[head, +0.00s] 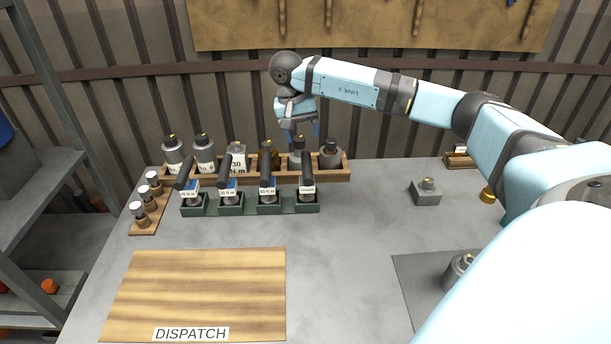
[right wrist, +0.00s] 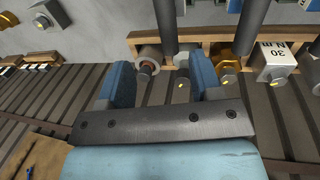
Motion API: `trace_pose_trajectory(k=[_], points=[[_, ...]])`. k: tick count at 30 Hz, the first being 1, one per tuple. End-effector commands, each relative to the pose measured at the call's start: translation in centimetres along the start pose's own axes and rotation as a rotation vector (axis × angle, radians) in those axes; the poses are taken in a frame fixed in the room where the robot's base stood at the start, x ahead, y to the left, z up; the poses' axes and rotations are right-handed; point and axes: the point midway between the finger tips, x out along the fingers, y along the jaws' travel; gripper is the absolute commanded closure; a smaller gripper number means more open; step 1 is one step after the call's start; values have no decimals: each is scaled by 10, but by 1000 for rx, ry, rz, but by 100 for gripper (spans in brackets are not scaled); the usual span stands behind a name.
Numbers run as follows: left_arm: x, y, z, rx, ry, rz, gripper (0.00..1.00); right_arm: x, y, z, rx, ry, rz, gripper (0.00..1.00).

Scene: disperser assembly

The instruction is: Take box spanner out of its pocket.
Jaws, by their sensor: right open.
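A wooden rack (head: 345,172) at the back of the table holds several upright pieces in a row. They include a dark grey one (head: 330,154) at the right end, a grey one (head: 296,158), a brassy one (head: 267,156) and a white one marked 30 N m (head: 237,157). I cannot tell which is the box spanner. My right gripper (head: 302,133) is above the rack's right part, fingers down, open and empty. In the right wrist view, the grey ring-shaped piece (right wrist: 147,57) and a pale grey piece (right wrist: 182,62) show between its blue fingers (right wrist: 162,82). My left gripper is out of view.
A green holder (head: 250,209) with several black-handled, labelled tools stands before the rack. A small wooden stand (head: 148,217) is at left, the DISPATCH board (head: 200,290) in front, a grey block (head: 425,195) at right.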

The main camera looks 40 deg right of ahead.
Motion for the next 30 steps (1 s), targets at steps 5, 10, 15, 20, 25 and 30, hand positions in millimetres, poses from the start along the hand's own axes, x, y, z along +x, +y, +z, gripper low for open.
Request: trace_pose_trajectory(k=[5, 10, 15, 20, 25, 30], points=[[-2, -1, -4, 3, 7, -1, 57, 36, 0, 1, 0, -3, 1, 41], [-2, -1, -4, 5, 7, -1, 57, 54, -1, 1, 0, -2, -2, 41], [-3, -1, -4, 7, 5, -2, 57, 62, -3, 2, 0, -2, -2, 41], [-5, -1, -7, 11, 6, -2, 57, 81, -8, 6, 0, -4, -1, 41], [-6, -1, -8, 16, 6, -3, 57, 105, -9, 6, 1, -2, -2, 41], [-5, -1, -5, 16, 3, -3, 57, 109, -9, 6, 0, -1, -3, 41]])
